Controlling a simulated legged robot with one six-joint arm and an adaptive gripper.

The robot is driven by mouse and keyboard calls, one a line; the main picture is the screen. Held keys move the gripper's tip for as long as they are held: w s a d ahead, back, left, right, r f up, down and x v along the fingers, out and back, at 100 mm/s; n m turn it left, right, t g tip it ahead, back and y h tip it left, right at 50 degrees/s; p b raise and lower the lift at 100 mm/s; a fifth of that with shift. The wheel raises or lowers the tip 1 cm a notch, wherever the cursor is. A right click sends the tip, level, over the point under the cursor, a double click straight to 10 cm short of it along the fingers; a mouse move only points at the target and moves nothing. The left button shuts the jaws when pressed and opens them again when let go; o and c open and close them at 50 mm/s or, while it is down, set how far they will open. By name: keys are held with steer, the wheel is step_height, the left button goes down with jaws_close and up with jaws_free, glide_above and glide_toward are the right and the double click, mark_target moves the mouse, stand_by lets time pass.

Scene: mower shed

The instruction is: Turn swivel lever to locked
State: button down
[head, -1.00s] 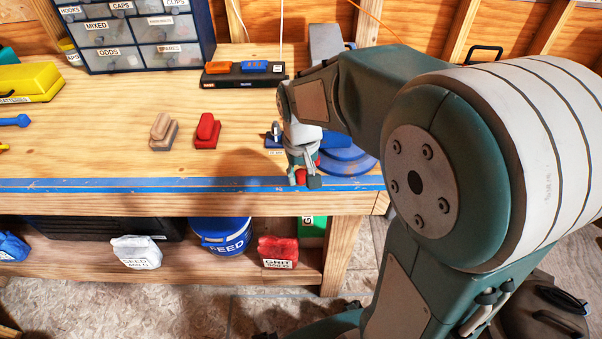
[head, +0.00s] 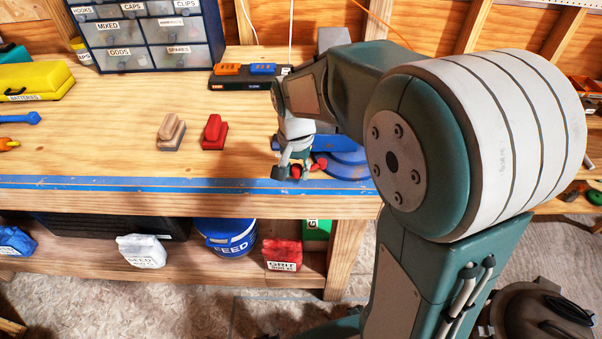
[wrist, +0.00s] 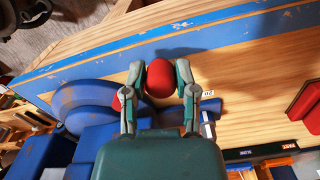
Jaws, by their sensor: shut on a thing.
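The blue vise-like fixture has a round base (head: 345,163) at the right of the bench top. The base also shows in the wrist view (wrist: 85,95). My gripper (head: 290,173) is over the bench near its blue front strip, just left of the base. In the wrist view my gripper (wrist: 160,80) has its fingers closed on both sides of a rounded red knob (wrist: 160,77), which seems to be the swivel lever's end. The lever's shaft is hidden by my gripper. A second red part (head: 320,163) shows beside the base.
A red block (head: 214,132) and a tan block (head: 171,132) stand left of my gripper. A dark tray (head: 245,80) with orange and blue pieces lies behind. A drawer cabinet (head: 150,35) stands at the back. The bench top at centre left is clear.

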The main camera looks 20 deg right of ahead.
steer(key=w+m, duration=0.2)
steer(key=m, duration=0.1)
steer(key=shift+w, duration=0.1)
steer(key=shift+w+d+m, duration=0.1)
steer(key=shift+w+m, duration=0.3)
steer(key=shift+m, duration=0.4)
steer(key=shift+w+m, duration=0.35)
steer(key=shift+m, duration=0.45)
steer(key=shift+r, duration=0.1)
steer(key=c, duration=0.5)
jaws_free()
steer(key=shift+o, duration=0.5)
steer(key=shift+w+d, duration=0.1)
steer(key=shift+d, duration=0.1)
step_height(320, 180, up, 12)
